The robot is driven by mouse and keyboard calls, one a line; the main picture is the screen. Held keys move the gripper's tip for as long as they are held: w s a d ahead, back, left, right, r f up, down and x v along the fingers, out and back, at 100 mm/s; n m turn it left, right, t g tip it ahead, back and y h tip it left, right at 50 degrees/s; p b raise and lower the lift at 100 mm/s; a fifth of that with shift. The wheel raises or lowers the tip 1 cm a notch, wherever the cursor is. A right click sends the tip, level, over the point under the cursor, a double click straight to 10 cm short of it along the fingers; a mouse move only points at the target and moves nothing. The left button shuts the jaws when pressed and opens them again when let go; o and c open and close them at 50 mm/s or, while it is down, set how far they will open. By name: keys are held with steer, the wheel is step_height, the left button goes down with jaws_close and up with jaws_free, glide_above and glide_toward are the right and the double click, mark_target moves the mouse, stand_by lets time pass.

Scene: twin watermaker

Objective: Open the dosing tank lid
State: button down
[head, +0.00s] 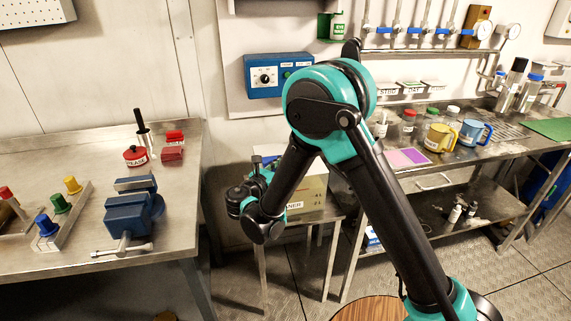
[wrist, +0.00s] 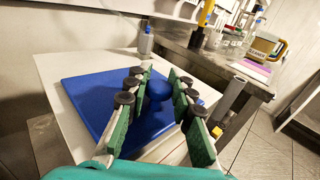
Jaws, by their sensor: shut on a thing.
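The dosing tank's blue square lid (wrist: 95,92) shows in the wrist view, with a round blue knob (wrist: 157,92) on it. The lid lies over a pale, white-topped body (wrist: 55,66), and a pale margin shows around it. I cannot tell whether there is a gap under the lid. My gripper (wrist: 161,82) has its green-padded fingers on either side of the knob, shut on it. In the head view my arm hides most of the lid and gripper.
A grey bottle (wrist: 146,42) stands behind the lid in the wrist view. The left bench holds a blue vise (head: 127,215). The right bench holds a yellow jug (head: 438,138) and a blue jug (head: 473,133).

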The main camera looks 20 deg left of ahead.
steer(key=shift+w+a+r+n+g, duration=0.15)
steer(key=shift+w+r+n+g, duration=0.05)
steer(key=shift+r+n+g, duration=0.3)
steer(key=shift+w+a+r+n+g, duration=0.1)
steer(key=shift+w+r+n+g, duration=0.1)
steer(key=shift+r+n+g, duration=0.3)
steer(key=w+a+r+n+g, duration=0.1)
steer(key=g, duration=0.1)
steer(key=w+a+r+n+g, duration=0.1)
steer(key=w+r, duration=0.1)
steer(key=w+a+r+n+g+h, duration=0.1)
steer(key=w+g, duration=0.1)
steer(key=shift+w+a+r+n+g, duration=0.1)
steer(key=shift+r+n+g, duration=0.2)
steer(key=shift+r, duration=0.1)
steer(key=shift+w+a+r, duration=0.1)
steer(key=shift+w+a, duration=0.4)
steer(key=shift+w, duration=0.25)
steer(key=shift+w+a+f, duration=0.1)
steer(key=shift+w+a, duration=0.35)
steer(key=shift+w, duration=0.25)
steer(key=shift+w+a+r, duration=0.1)
steer(key=shift+w+a, duration=0.4)
steer(key=shift+w, duration=0.25)
steer(key=shift+a, duration=0.1)
steer(key=c, duration=1.4)
jaws_free()
steer(key=shift+a, duration=0.1)
steer(key=shift+o, duration=0.7)
